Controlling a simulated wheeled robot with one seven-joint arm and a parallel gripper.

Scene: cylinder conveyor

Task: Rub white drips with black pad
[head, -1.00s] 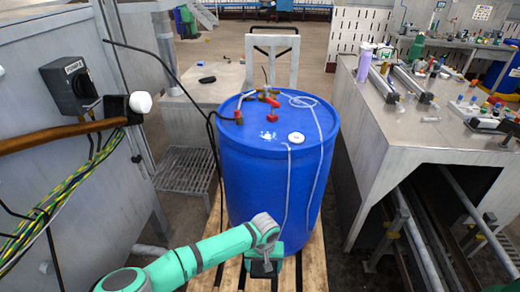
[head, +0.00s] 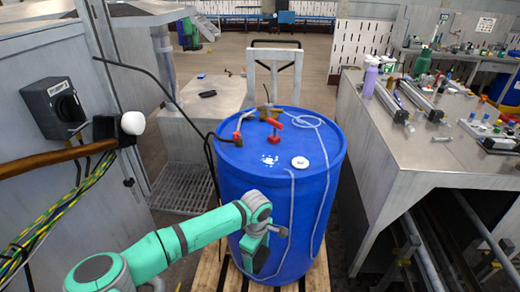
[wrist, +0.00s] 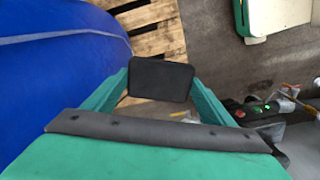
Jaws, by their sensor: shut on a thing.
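White drips (head: 270,159) show as small splashes on the top of the blue drum (head: 240,195), left of a white round cap (head: 300,162). My gripper (head: 258,254) is low in front of the drum's near side, below the rim and the drips. In the wrist view its two teal fingers are shut on the black pad (wrist: 161,79), whose flat dark face shows between the fingertips. The drips are out of the wrist view.
Red-handled fittings (head: 268,118) stand on the drum top, and a pale hose (head: 292,205) hangs down its front. The drum stands on a wooden pallet (head: 210,270). A metal bench (head: 410,150) is at the right, and a grey cabinet (head: 50,70) at the left.

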